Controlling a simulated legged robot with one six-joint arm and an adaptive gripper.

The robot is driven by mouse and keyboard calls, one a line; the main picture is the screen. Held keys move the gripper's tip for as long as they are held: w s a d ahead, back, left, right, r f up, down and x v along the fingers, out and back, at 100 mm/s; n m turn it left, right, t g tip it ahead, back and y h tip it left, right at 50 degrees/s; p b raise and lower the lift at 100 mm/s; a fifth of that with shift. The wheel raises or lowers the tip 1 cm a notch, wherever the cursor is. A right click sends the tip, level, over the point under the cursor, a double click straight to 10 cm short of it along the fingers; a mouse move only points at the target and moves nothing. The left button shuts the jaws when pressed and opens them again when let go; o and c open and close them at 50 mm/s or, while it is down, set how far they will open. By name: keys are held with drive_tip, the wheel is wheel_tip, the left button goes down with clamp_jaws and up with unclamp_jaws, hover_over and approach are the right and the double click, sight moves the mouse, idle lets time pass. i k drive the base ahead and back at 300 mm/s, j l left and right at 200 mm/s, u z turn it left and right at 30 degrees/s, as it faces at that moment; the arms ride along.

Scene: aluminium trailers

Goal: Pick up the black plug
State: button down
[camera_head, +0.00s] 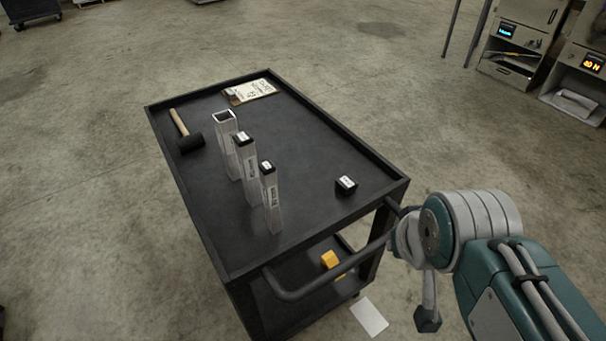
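A small black plug (346,187) with a pale marked face lies loose on the right part of the black cart top (315,205). Three square aluminium tubes stand upright left of it. The left tube (227,135) has an open top; the middle tube (245,165) and right tube (270,195) have black caps with pale labels. My arm is at the right, beyond the cart's edge. A dark end piece (428,319) hangs below my arm and seems to be my gripper; its fingers are not clear. It is apart from the plug.
A mallet (186,134) and a clipboard (250,92) lie on the cart top's far part. The cart's handle (335,272) runs along its near right side. A yellow object (329,260) is on the lower shelf. Machines (525,35) stand at the upper right.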

sight(346, 184)
drive_tip(key=j+z, duration=0.15)
drive_tip(key=j, duration=0.5)
drive_tip(key=k+j+z, duration=0.15)
drive_tip(key=j, duration=0.5)
drive_tip(key=j+z, duration=0.2)
drive_tip(key=j, duration=0.45)
